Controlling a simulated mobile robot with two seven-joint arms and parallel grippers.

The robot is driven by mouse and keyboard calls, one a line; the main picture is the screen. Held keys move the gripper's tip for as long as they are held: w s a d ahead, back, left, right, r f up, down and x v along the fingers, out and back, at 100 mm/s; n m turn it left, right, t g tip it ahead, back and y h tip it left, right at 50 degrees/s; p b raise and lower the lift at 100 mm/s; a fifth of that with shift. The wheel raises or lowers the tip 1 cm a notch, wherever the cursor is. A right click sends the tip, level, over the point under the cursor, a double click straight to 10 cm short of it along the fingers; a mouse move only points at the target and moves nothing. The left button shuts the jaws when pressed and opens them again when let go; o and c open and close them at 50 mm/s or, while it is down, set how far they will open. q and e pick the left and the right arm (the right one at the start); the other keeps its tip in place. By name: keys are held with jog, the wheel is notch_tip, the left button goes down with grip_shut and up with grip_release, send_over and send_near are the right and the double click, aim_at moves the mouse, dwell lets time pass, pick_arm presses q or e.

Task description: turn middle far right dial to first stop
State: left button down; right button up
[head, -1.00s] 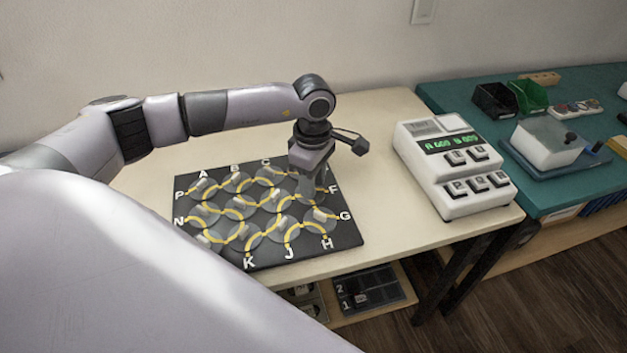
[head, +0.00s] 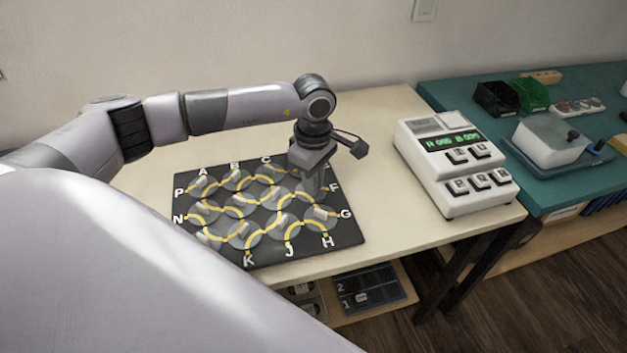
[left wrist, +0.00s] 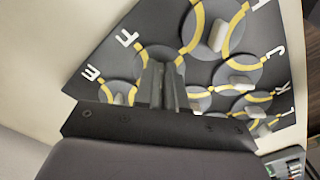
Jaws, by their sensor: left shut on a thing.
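The black dial board (head: 345,235) lies on the pale table, with several grey round dials, yellow track lines and white letters along its edge. My left gripper (head: 311,192) points down at the middle far right dial, near the letter F. In the left wrist view my left gripper (left wrist: 166,82) is shut on the knob of that dial (left wrist: 150,56), whose grey disc shows around the fingers. The fingers hide the knob. A neighbouring dial (left wrist: 216,32) shows its pale knob clear of the gripper. My right gripper is not in view.
A white box (head: 455,165) with keys and a lit green display stands right of the board. A teal bench (head: 450,95) holds black and green bins (head: 530,95) and a white tub (head: 548,145). Bare table lies between board and box.

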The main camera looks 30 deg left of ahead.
pick_arm(q)
jog(key=shift+f+m+b, duration=0.15)
jog(key=shift+m+b, duration=0.6)
jog(key=shift+m, duration=0.45)
jog(key=m+b, duration=0.1)
jog(key=m, duration=0.1)
jog(key=shift+s+m, duration=0.15)
jog(key=shift+m, duration=0.25)
jog(key=m+b, duration=0.2)
jog(key=shift+m, duration=0.3)
jog(key=shift+s+a+m+b, duration=0.1)
jog(key=shift+m+b, duration=0.25)
jog(key=shift+m, duration=0.55)
jog(key=m+b, duration=0.1)
jog(key=m, duration=0.2)
jog(key=shift+s+a+m, duration=0.1)
jog(key=shift+m, duration=0.2)
jog(key=shift+a+m+b, duration=0.1)
jog(key=shift+m+b, duration=0.8)
jog(key=shift+m, duration=0.9)
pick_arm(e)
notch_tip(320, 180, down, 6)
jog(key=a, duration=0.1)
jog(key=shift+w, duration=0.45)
pick_arm(q)
jog(key=shift+r, duration=0.2)
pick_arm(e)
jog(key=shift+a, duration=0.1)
